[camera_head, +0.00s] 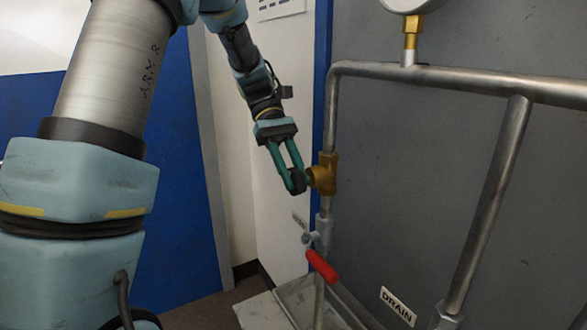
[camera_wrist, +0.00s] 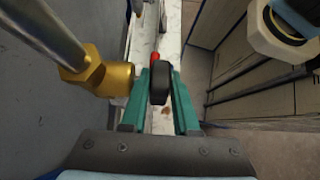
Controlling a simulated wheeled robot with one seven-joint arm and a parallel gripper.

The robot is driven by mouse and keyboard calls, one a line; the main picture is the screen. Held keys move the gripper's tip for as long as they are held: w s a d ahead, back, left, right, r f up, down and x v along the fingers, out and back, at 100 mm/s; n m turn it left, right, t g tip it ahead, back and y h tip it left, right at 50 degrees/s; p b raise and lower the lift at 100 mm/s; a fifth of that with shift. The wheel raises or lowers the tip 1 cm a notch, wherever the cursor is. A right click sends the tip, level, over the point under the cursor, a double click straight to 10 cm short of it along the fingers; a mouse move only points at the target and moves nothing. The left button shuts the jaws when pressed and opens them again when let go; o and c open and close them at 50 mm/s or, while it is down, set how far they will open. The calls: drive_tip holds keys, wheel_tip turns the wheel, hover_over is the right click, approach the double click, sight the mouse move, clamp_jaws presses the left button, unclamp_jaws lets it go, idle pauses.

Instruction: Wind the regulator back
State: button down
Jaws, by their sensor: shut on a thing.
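The regulator is a brass body (camera_head: 327,173) on the upright pipe at the left end of the pipework, with a dark knob (camera_head: 298,180) on its left side. In the wrist view the brass body (camera_wrist: 105,75) is at the left and the black knob (camera_wrist: 159,83) stands upright between my fingers. My gripper (camera_head: 293,180) reaches down to it from the upper left, its green fingers on either side of the knob and shut on it. It also shows in the wrist view (camera_wrist: 160,77). Any marking on the knob cannot be made out.
A valve with a red lever (camera_head: 321,266) sits on the pipe below the regulator. A pressure gauge (camera_head: 408,4) stands on the top pipe (camera_head: 452,79). A DRAIN label (camera_head: 397,306) is at the lower right. A pale tray (camera_head: 266,312) lies below. A grey panel is behind the pipes.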

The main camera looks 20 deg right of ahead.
idle(0.3)
drive_tip(key=c, duration=0.9)
unclamp_jaws()
drive_tip(key=shift+c, duration=0.2)
drive_tip(key=shift+w, duration=0.15)
drive_tip(key=b+v, duration=0.2)
drive_tip(key=v, duration=0.8)
drive_tip(key=shift+w+r, duration=0.2)
drive_tip(key=shift+r, duration=0.05)
drive_tip(key=shift+a, duration=0.1)
drive_tip(key=s+a+f+m+t, duration=0.1)
drive_tip(key=s+a+f+t, duration=0.1)
drive_tip(key=a+f, duration=0.4)
drive_tip(key=s+a+f+m+t+y, duration=0.1)
drive_tip(key=s+a+f+t, duration=0.1)
drive_tip(key=a+f+t, duration=0.3)
drive_tip(key=s+a+f+m+t, duration=0.1)
drive_tip(key=s+a+f+t, duration=0.2)
drive_tip(key=a+f, duration=0.5)
drive_tip(key=a, duration=0.4)
drive_tip(key=shift+a+f+t+y, duration=0.3)
drive_tip(key=shift+f+t, duration=0.05)
drive_tip(key=shift+t, duration=0.05)
